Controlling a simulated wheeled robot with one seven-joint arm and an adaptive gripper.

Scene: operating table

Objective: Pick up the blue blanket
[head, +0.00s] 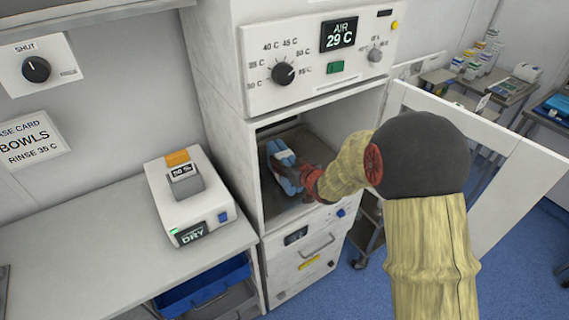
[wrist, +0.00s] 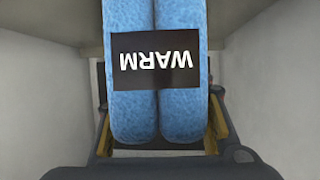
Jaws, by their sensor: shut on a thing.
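The blue blanket (head: 284,166) is rolled or folded and lies inside the open warming cabinet (head: 254,165), on its metal shelf. In the wrist view the blanket (wrist: 130,111) shows two thick blue rolls side by side with a black WARM label (wrist: 155,60), upside down in the picture. My gripper (head: 304,178) reaches into the cabinet from the right and is shut on the near end of the blanket. In the wrist view its fingers (wrist: 157,135) stand on both sides of the blanket. I cannot tell whether the blanket touches the shelf.
The cabinet's side walls (wrist: 40,100) are close on both sides. Its white door (head: 500,165) stands open at the right. A control panel (head: 320,58) is above the opening and a drawer (head: 305,255) below. A white DRY device (head: 188,195) stands on the left counter (head: 80,255).

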